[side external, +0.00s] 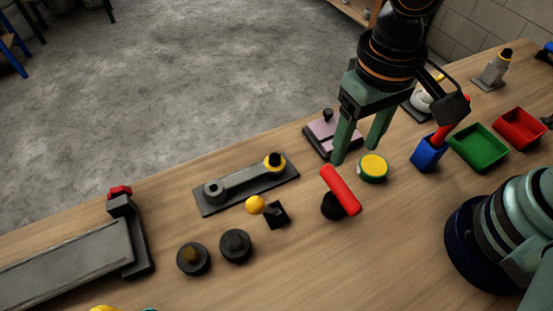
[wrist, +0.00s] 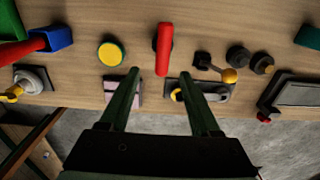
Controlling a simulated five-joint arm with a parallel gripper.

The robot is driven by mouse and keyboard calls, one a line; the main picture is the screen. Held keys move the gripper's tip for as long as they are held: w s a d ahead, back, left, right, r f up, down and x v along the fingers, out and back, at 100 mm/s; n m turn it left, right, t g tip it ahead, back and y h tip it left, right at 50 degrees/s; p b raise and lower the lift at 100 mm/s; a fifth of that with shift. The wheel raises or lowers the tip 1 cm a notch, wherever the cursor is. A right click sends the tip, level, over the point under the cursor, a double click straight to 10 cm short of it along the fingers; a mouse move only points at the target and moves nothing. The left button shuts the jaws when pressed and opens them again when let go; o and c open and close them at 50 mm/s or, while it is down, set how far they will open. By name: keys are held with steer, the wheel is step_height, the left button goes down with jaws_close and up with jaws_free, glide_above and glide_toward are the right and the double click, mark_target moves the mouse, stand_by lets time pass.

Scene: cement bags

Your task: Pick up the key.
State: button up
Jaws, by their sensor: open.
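I cannot tell which object is the key; nothing in view has a plain key shape. A red bar-shaped handle (side external: 341,189) on a round black base (side external: 331,207) stands on the bench, and the red handle also shows in the wrist view (wrist: 163,48). My gripper (side external: 357,154) is open and empty above the bench, behind the red handle in the side view. In the wrist view its two fingers (wrist: 160,73) point toward the handle, which lies between and beyond their tips. The handle appears apart from both fingers.
A yellow-topped green disc (side external: 373,167) sits right of the handle. A yellow ball lever (side external: 256,205), two black knobs (side external: 235,245) and a grey plate with an arm (side external: 240,188) are left. A pink-topped block (side external: 324,128), blue cup (side external: 427,155) and green tray (side external: 480,148) stand nearby.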

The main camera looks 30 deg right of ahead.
mark_target(342, 186)
steer(key=shift+s+a+f, duration=0.25)
steer(key=shift+a+f, duration=0.05)
steer(key=shift+f, duration=5.95)
jaws_close()
